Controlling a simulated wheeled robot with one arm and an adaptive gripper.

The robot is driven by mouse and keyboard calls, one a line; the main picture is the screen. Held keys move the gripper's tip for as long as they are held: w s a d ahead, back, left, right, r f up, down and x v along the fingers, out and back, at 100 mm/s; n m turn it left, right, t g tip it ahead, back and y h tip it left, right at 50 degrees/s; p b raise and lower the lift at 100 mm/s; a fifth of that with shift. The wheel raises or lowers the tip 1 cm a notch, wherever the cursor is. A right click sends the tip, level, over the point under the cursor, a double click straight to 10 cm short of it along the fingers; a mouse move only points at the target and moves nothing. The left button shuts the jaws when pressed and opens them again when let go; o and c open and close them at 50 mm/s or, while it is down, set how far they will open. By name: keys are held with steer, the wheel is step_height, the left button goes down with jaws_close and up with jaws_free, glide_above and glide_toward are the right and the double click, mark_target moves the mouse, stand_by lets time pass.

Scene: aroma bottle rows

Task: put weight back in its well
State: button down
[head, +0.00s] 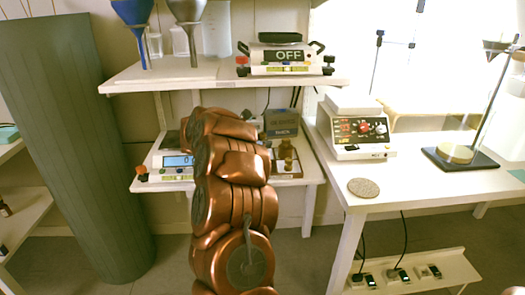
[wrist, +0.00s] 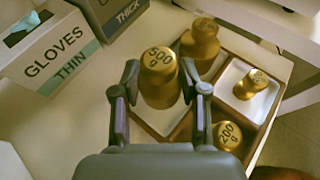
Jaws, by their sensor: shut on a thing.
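My gripper (wrist: 160,82) is shut on the brass 500 g weight (wrist: 159,86), one finger on each side of it. The weight is over or in the left part of the weight tray (wrist: 268,122), a wooden-edged tray with pale wells. I cannot tell if its base touches the well floor. Another brass weight (wrist: 201,44) stands just behind it, a small one (wrist: 251,84) sits in the right well, and a 200 g weight (wrist: 227,135) is in front on the right. In the head view my arm hides the gripper; some brass weights (head: 287,150) show right of it.
A "GLOVES THIN" box (wrist: 48,52) and a "THICK" box (wrist: 115,15) stand at the left and back of the tray. A digital scale (head: 176,163) is left of my arm.

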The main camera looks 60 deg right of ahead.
steer(key=shift+d, duration=0.35)
steer(key=shift+f+b, duration=0.3)
steer(key=shift+f, duration=1.45)
steer(key=shift+f, duration=0.1)
steer(key=c, duration=0.6)
jaws_free()
steer(key=v, duration=1.2)
steer(key=shift+p, duration=0.3)
